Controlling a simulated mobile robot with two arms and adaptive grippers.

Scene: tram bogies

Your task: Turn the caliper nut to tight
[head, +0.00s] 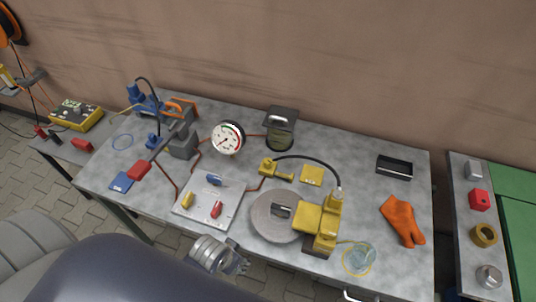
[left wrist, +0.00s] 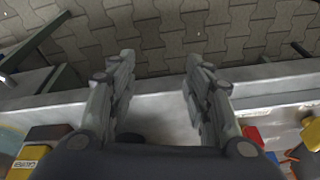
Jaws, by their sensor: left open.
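The yellow brake caliper (head: 312,222) straddles a grey brake disc (head: 262,222) at the front middle of the table in the head view. A black hose joins its upper right. I cannot make out the caliper nut or its setting. My left gripper (head: 240,266) is at the table's front edge, left of the caliper and apart from it. In the left wrist view my left gripper (left wrist: 160,72) has its two fingers wide apart with nothing between them. A yellow labelled part, probably the caliper (left wrist: 32,150), shows at the lower left there. My right gripper is not in view.
A valve plate (head: 200,208) with coloured levers lies left of the disc. The paved floor (left wrist: 160,40) lies beyond the table edge.

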